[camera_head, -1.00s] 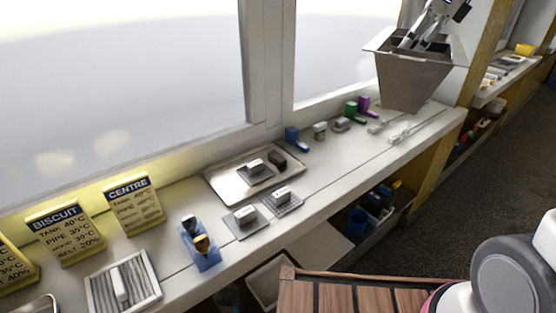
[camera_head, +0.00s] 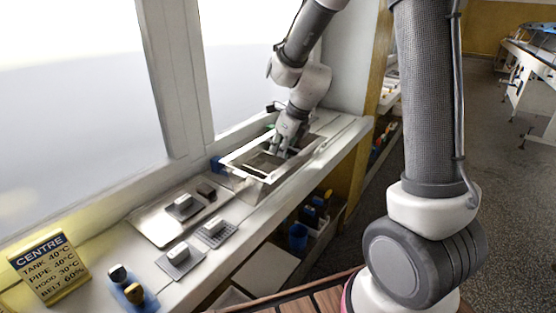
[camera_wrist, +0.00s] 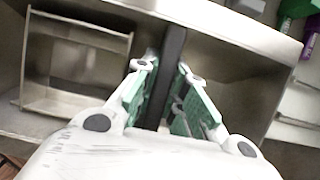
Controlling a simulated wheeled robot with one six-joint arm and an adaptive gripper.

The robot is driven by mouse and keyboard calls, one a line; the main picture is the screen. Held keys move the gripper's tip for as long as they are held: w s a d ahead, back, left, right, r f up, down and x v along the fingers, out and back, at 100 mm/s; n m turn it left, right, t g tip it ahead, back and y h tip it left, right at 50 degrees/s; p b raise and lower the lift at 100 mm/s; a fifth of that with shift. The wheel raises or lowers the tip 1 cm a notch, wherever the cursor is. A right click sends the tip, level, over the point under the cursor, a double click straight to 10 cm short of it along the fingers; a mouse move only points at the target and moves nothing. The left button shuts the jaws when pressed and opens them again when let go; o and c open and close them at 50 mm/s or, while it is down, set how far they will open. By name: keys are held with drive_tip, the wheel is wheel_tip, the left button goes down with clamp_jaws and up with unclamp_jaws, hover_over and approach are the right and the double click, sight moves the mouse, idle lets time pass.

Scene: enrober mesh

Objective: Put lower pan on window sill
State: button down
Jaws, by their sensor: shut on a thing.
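The pan is a grey metal, open-topped, rectangular vessel (camera_head: 246,174) at the right part of the window sill (camera_head: 346,127). It is low at the sill and looks about level. I cannot tell whether its underside touches the sill. My gripper (camera_head: 283,150) reaches down from above into the pan's opening and is shut on it. In the wrist view, the green-padded fingers of my gripper (camera_wrist: 165,98) close on a dark strip inside the pan's light rim (camera_wrist: 235,30). The pan hides the sill beneath it.
A metal tray (camera_head: 150,222) with small blocks lies left of the pan, with two grey plates in front. A blue holder (camera_head: 132,290) and a CENTRE sign (camera_head: 48,266) stand farther left. A green item (camera_wrist: 298,8) and a purple item (camera_wrist: 308,45) are close by the pan.

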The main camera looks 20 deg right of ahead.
sight(275, 168)
drive_tip(key=shift+f, duration=1.4)
drive_tip(key=shift+f, duration=0.1)
drive_tip(key=c, duration=1.5)
unclamp_jaws()
drive_tip(key=shift+o, duration=0.2)
